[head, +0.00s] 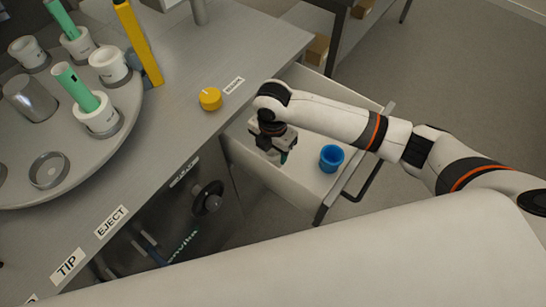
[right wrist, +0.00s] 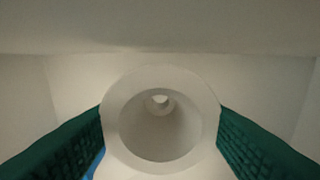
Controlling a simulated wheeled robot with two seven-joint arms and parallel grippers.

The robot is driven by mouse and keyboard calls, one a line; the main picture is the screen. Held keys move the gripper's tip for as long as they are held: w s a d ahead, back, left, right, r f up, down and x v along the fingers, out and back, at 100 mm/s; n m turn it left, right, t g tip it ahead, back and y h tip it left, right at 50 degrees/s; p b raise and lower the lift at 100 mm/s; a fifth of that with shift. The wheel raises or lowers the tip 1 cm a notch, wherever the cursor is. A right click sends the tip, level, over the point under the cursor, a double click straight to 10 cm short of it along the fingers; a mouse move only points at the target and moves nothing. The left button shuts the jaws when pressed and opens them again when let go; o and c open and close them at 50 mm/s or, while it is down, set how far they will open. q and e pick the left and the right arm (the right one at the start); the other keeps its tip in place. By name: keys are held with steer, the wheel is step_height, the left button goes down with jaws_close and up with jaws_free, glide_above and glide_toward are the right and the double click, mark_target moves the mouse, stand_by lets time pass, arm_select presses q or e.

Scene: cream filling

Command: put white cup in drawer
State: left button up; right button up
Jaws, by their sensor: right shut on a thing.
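The open drawer (head: 308,185) sticks out from under the counter in the head view. My right gripper (head: 283,156) is down inside it, fingers pointing downward. In the right wrist view the white cup (right wrist: 160,135) sits between my two green finger pads (right wrist: 160,140), and I look down into its round opening. The gripper is shut on the cup. In the head view the cup is mostly hidden by the gripper and blends with the pale drawer. Whether it touches the drawer floor I cannot tell. My left gripper is not in view.
A blue cup (head: 331,158) stands in the drawer just right of my right gripper; some blue shows in the right wrist view (right wrist: 98,165). The drawer's dark handle (head: 362,180) is at its front. A round turntable (head: 125,125) with several cups and a yellow knob (head: 210,99) are on the counter.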

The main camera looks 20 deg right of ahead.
steer(key=shift+f, duration=2.4)
steer(key=shift+f, duration=0.1)
steer(key=o, duration=1.1)
steer(key=shift+c, duration=0.2)
step_height(320, 180, up, 12)
steer(key=shift+p, duration=0.35)
